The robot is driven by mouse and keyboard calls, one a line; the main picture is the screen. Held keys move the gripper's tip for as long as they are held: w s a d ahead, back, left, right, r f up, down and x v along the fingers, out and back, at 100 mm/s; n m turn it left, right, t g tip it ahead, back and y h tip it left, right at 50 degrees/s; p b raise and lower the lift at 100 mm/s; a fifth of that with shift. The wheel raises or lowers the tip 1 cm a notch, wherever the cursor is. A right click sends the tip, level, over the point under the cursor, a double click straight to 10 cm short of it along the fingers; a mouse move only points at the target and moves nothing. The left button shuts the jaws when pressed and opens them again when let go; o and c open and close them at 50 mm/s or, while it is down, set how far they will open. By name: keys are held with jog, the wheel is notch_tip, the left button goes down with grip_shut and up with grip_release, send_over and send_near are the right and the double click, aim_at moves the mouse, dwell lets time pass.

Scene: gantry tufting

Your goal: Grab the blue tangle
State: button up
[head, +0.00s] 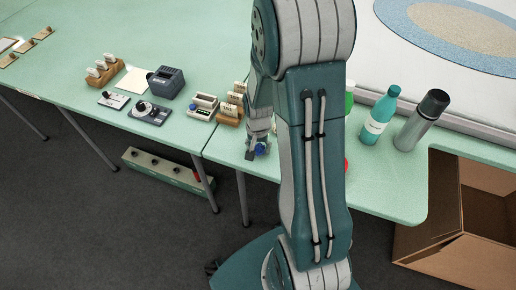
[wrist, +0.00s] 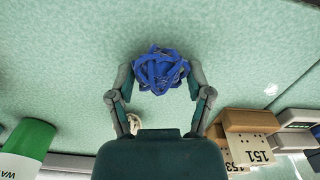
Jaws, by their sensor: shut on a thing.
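The blue tangle (wrist: 160,72) is a knotted bundle of blue strands. In the wrist view it sits between the two fingertips of my gripper (wrist: 160,80), which are closed against its left and right sides. In the head view the tangle (head: 261,149) shows as a small blue spot at the tip of my gripper (head: 256,150), near the front edge of the pale green table. My arm hides part of the table around it. I cannot tell whether the tangle touches the table.
A teal bottle (head: 380,115) and a grey flask (head: 422,120) stand right of my arm. A green-capped container (wrist: 25,145) is at the wrist view's lower left. Wooden blocks with numbered tags (head: 232,108) stand left of my arm. An open cardboard box (head: 450,250) is at the right.

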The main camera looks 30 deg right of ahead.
aim_at(258, 145)
jog(key=shift+r, duration=0.1)
jog(key=shift+r, duration=0.3)
notch_tip(258, 145, up, 2)
jog(key=shift+r, duration=0.1)
jog(key=s+r, duration=1)
jog(key=s, duration=0.4)
jog(key=shift+d, duration=0.3)
